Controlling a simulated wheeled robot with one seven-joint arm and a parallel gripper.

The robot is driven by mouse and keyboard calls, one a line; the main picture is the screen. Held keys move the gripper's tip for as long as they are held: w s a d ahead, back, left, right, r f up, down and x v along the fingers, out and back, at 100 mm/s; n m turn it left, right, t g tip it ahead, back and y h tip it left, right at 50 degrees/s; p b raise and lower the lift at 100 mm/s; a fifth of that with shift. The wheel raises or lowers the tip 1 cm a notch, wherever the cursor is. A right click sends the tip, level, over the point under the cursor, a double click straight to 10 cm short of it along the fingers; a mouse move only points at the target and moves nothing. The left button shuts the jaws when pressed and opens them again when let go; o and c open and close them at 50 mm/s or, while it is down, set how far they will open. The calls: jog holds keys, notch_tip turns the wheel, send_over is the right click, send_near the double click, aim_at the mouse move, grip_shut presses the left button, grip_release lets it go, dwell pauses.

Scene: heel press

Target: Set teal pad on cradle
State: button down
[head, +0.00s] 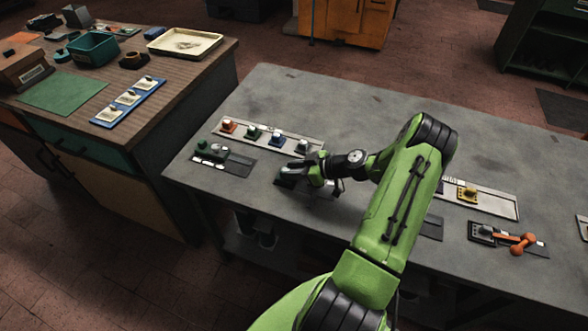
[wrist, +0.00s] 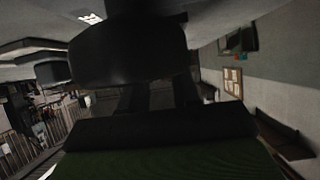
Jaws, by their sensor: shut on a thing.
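My gripper (head: 308,174) is low over the near left part of the grey bench in the head view, shut on a small dark teal-looking piece, which I take for the teal pad (head: 291,170). The fingers hide much of it. Below it is a dark, flat fixture (head: 285,184), which looks like the cradle; I cannot tell whether pad and fixture touch. In the wrist view a large dark block (wrist: 125,50) fills the upper middle, and the pad cannot be made out.
A pale rack (head: 265,146) with several coloured pieces lies just behind my gripper. A green fixture with a grey ball (head: 216,149) is to its left. At right are a pale tray with a yellow piece (head: 467,193) and an orange lever (head: 522,242). The bench's back middle is clear.

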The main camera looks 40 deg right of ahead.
jog(key=shift+f+b, duration=0.3)
jog(key=shift+b, duration=0.15)
dwell(0.3)
jog(key=c, duration=0.7)
grip_release()
jog(key=shift+c, duration=0.2)
jog(key=p+v, duration=0.1)
jog(key=v, duration=1.4)
jog(key=shift+s+d+r, duration=0.2)
jog(key=shift+s+r, duration=0.05)
